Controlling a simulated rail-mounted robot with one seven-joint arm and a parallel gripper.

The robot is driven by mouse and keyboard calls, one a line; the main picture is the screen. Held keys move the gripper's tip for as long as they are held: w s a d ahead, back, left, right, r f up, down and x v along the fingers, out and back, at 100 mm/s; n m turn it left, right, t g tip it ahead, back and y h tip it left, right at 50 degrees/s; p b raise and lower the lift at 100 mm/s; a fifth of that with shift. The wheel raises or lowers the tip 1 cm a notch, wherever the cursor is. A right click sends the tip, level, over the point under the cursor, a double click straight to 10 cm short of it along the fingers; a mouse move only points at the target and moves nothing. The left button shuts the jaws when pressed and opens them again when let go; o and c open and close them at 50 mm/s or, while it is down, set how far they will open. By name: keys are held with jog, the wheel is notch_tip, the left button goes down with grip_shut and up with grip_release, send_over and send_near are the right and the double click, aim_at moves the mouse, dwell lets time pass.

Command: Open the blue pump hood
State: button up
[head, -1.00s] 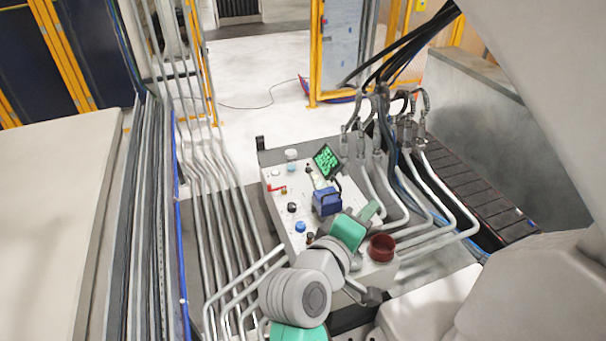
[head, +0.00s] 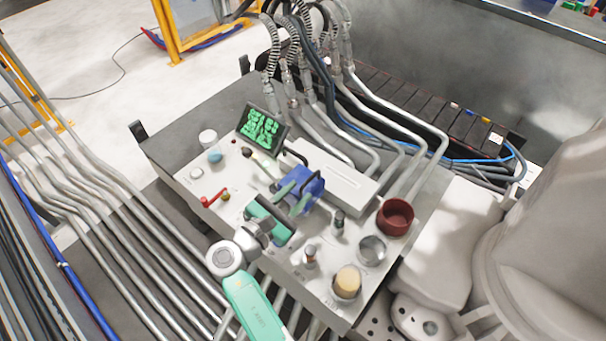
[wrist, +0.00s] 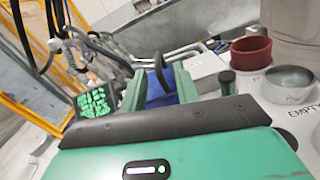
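The blue pump hood (head: 313,184) sits on the white panel (head: 235,185), right in front of my gripper (head: 293,198). In the wrist view, my gripper (wrist: 156,82) has its two green fingers apart. The blue hood (wrist: 158,100) shows between and beyond them, with a dark upright handle (wrist: 161,68) in the gap. The fingers reach the near side of the hood, and I see no clear contact. The hood looks lowered; what lies under it is hidden.
A green-lit display (head: 262,128) stands behind the hood. A dark red cup (head: 395,216), a metal cup (head: 372,249) and a tan-topped container (head: 347,282) stand to the right. A red-handled valve (head: 213,198) is at left. Pipes and hoses flank the panel.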

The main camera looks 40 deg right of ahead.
aim_at(305, 185)
jog(key=d, duration=0.2)
jog(key=d+b, duration=0.1)
jog(key=d, duration=0.1)
jog(key=w+d, duration=0.1)
jog(key=d, duration=0.1)
jog(key=shift+d, duration=0.3)
grip_shut()
